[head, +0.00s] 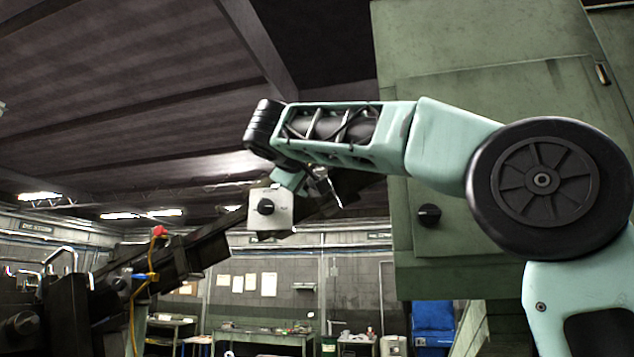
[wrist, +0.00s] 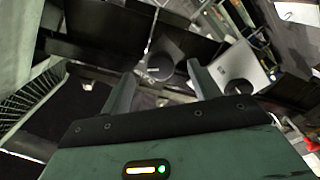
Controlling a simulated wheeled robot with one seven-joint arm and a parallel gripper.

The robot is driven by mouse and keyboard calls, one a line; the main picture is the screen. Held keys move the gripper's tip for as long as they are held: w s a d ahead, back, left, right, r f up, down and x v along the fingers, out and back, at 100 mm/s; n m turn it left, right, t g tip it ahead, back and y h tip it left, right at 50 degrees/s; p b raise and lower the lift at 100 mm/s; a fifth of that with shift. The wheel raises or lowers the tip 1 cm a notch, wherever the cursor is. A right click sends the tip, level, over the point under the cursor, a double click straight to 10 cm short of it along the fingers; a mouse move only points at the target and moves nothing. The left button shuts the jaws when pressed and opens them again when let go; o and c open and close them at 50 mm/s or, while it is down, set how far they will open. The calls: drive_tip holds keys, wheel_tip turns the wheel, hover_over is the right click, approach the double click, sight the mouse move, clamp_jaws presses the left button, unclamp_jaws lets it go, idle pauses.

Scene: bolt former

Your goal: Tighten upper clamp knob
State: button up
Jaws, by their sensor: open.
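A dark round knob (wrist: 160,67), which looks like the upper clamp knob, shows between and beyond my gripper's fingertips in the wrist view. My gripper (wrist: 160,72) is open, with one finger on either side of the knob in the picture. I cannot tell whether the fingertips reach around it or touch it. In the head view my gripper shows only in part below the wrist, and its fingertips are hidden. The clamp knob cannot be made out there; a silver handle (head: 326,186) shows beside the gripper.
A pale control box (head: 270,211) with a black knob is close to my gripper; it also shows in the wrist view (wrist: 240,66). A dark sloping rail (head: 207,250) runs behind it. A large green cabinet (head: 480,100) stands at right. Workbenches (head: 262,336) are farther back.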

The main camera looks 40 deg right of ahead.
drive_tip(key=m+b, duration=0.1)
drive_tip(key=m, duration=0.2)
drive_tip(key=w+d+m+b, duration=0.1)
drive_tip(key=m+b, duration=0.1)
drive_tip(key=m, duration=0.2)
drive_tip(key=d+m+b, duration=0.1)
drive_tip(key=m, duration=0.3)
drive_tip(key=shift+w+b, duration=0.3)
drive_tip(key=shift+b, duration=0.1)
